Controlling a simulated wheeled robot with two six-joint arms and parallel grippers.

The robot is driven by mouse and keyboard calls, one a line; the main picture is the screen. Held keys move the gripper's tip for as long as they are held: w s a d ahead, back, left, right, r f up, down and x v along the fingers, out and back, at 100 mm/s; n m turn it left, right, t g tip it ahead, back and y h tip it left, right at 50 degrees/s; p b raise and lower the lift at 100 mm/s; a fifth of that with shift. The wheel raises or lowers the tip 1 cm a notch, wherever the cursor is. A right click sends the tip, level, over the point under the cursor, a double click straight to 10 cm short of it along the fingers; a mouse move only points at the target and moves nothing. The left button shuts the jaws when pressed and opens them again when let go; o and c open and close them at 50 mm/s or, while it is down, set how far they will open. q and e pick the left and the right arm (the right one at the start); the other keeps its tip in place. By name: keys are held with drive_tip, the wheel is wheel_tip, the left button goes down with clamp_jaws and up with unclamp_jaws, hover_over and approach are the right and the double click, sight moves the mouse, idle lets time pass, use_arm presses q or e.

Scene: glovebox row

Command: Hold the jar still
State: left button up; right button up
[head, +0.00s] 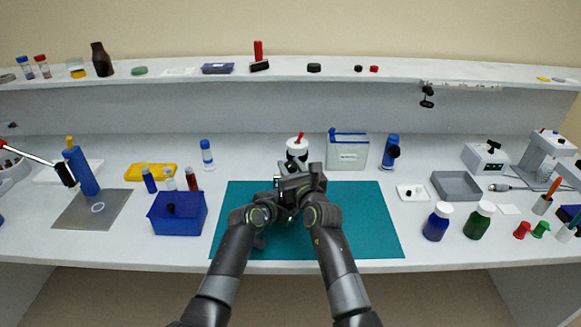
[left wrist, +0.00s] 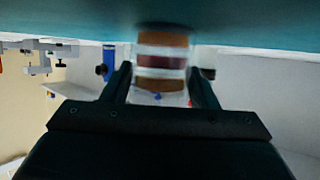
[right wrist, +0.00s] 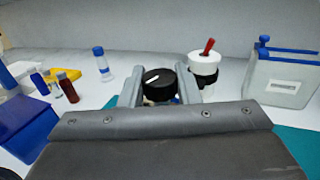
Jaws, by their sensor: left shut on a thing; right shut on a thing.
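The jar (left wrist: 161,64) shows in the left wrist view as a clear body with orange-brown bands and a dark red band. It stands at the teal mat (head: 365,225), which lies along the top of that view. My left gripper (left wrist: 160,82) is shut on the jar body, one finger on each side. In the right wrist view a round black lid (right wrist: 159,80) with a white line on top sits between the fingers of my right gripper (right wrist: 160,92), which is shut on it. In the head view my grippers and arms hide the jar.
Behind my grippers stand a white bottle with a red top (head: 297,147) and a clear box with blue edges (head: 348,152). A blue bin (head: 178,222) stands left of the mat, small vials behind it. Blue (head: 436,225) and green (head: 478,222) bottles stand right. The mat's right side is clear.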

drive_tip(key=shift+f, duration=0.2)
drive_tip(key=o, duration=1)
drive_tip(key=shift+r, duration=0.15)
drive_tip(key=shift+c, duration=0.2)
drive_tip(key=shift+n+g+y, duration=0.7)
drive_tip(key=shift+n+y, duration=0.3)
drive_tip(key=shift+y, duration=0.4)
